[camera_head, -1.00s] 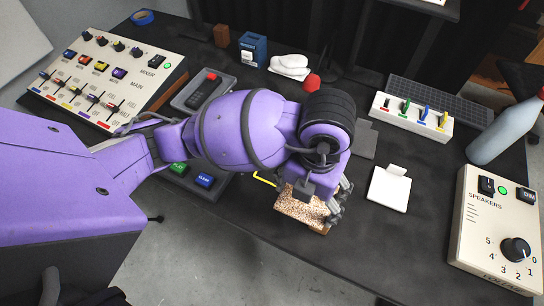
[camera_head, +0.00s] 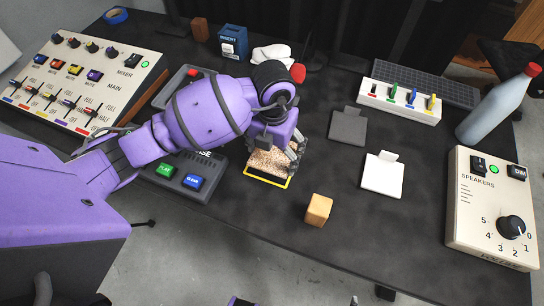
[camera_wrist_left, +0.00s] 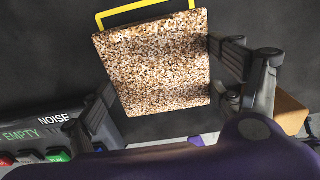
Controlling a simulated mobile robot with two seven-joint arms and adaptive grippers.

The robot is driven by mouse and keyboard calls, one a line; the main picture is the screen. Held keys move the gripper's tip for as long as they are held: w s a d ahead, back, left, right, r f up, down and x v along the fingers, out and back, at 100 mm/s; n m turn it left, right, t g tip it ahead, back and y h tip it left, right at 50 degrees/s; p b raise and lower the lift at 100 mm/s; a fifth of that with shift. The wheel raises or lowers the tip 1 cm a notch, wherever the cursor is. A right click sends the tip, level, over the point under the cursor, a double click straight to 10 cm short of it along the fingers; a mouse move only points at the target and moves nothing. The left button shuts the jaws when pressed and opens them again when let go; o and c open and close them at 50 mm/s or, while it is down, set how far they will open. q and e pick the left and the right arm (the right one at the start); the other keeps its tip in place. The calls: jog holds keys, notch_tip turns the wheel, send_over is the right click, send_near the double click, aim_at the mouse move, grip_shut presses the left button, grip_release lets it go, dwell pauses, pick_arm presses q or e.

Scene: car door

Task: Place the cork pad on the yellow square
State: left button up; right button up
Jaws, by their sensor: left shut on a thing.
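The cork pad (camera_head: 272,161), a speckled brown and white slab, is in my left gripper (camera_head: 276,150), which is shut on it. In the head view the pad is over the yellow square (camera_head: 266,184), an outline on the dark table. The square's near edge and corners show past the pad. In the left wrist view the cork pad (camera_wrist_left: 155,62) lies between the fingers (camera_wrist_left: 165,90), and part of the yellow square (camera_wrist_left: 142,12) shows beyond its far edge. I cannot tell whether the pad touches the table. My right gripper is not in view.
A wooden block (camera_head: 318,210) stands just right of the square. A button panel (camera_head: 180,178) lies close on the left. A white card (camera_head: 382,175) and a dark card (camera_head: 347,126) lie to the right. The table in front is clear.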

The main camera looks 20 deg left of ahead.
aim_at(272, 154)
pick_arm(q)
jog(key=shift+w+a+f, duration=0.15)
jog(key=shift+w+f, duration=0.15)
jog(key=shift+f, duration=0.1)
jog(key=shift+w+a+f, duration=0.1)
jog(key=shift+f, duration=0.8)
jog(key=shift+w+a+f, duration=0.1)
jog(key=shift+f, duration=0.75)
jog(key=shift+f, duration=0.1)
jog(key=shift+f, duration=0.15)
jog(key=o, duration=1.1)
notch_tip(272, 154, up, 12)
jog(key=shift+r, duration=0.2)
